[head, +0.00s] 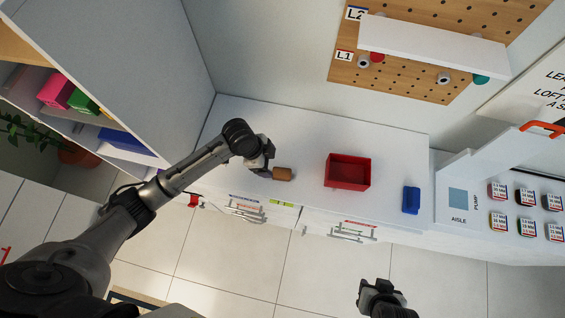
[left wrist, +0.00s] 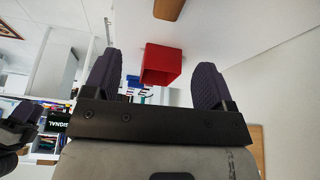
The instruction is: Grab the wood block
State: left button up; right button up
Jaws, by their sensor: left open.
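The wood block (head: 283,174) is a small brown block on the white counter, close to its front edge. My left gripper (head: 264,169) is just left of the block, low over the counter. In the left wrist view the two dark fingers (left wrist: 157,78) stand wide apart with nothing between them. There the block (left wrist: 169,9) shows at the top edge, partly cut off, beyond the fingertips. Whether a finger touches the block I cannot tell. My right gripper (head: 383,298) is at the bottom of the head view, away from the counter; its jaws are unclear.
A red open bin (head: 348,185) stands on the counter right of the block, with a blue object (head: 411,200) farther right. Drawers with handles (head: 245,208) lie below the counter edge. A white shelf (head: 433,46) hangs on the pegboard.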

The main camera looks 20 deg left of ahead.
pick_arm(q)
jog(key=w+f, duration=0.1)
jog(key=b, duration=0.1)
send_over(281, 173)
jog(key=a, duration=0.2)
notch_tip(281, 173, down, 7)
jog(key=shift+w+f, duration=0.15)
jog(key=shift+f, duration=0.05)
jog(key=shift+s+x, duration=0.15)
jog(key=shift+x, duration=1.15)
jog(key=shift+s+x, duration=0.15)
jog(key=shift+x, duration=1.2)
jog(key=shift+d+f+b, duration=0.1)
jog(key=shift+f+b, duration=0.2)
jog(key=shift+f, duration=0.05)
pick_arm(e)
notch_tip(281, 173, down, 2)
jog(key=shift+f, duration=0.25)
pick_arm(q)
jog(key=shift+c, duration=0.3)
pick_arm(e)
jog(key=shift+a, duration=0.1)
pick_arm(q)
jog(key=c, duration=0.9)
jog(key=shift+c, duration=0.2)
